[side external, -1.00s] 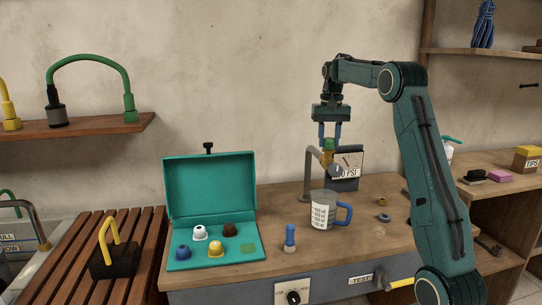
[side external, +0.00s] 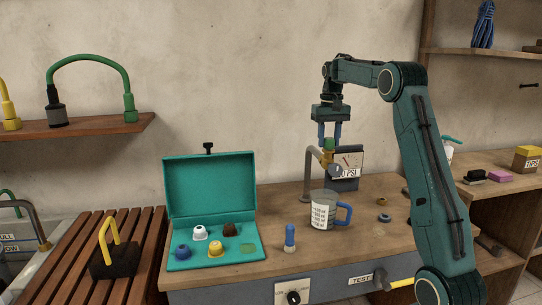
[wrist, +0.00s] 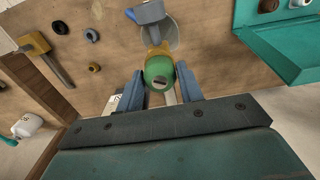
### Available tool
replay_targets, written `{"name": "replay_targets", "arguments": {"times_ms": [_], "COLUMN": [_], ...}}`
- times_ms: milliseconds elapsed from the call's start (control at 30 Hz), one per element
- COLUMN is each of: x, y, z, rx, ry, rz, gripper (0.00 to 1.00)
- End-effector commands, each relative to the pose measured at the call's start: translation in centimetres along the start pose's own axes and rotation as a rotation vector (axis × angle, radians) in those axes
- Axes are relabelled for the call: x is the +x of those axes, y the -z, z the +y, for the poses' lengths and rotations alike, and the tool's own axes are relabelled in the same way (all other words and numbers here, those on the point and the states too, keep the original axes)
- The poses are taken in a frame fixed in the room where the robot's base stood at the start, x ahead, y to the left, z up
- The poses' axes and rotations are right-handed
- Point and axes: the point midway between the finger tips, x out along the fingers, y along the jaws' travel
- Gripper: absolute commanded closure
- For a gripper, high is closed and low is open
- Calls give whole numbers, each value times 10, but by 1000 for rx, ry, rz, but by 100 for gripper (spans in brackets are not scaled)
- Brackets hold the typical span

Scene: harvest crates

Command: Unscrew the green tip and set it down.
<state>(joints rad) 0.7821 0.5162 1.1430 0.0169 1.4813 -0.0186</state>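The green tip (side external: 329,144) sits at the top of the bent grey pipe (side external: 309,172), on a yellow-brass fitting (side external: 327,157). The open teal case (side external: 213,262) holds white, brown, blue and yellow tips.
A measuring mug (side external: 322,210) with a blue handle stands below the fitting. A blue-topped piece (side external: 290,238) stands near the bench front. Small rings (side external: 384,217) lie to the right.

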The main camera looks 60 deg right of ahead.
Motion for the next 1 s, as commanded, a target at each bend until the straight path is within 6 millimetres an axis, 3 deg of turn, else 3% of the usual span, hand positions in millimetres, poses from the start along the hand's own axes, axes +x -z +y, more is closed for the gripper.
{"name": "replay_targets", "arguments": {"times_ms": [1000], "x": [0], "y": [0], "z": [0], "rx": [162], "ry": [0], "rz": [-1], "gripper": [54]}}
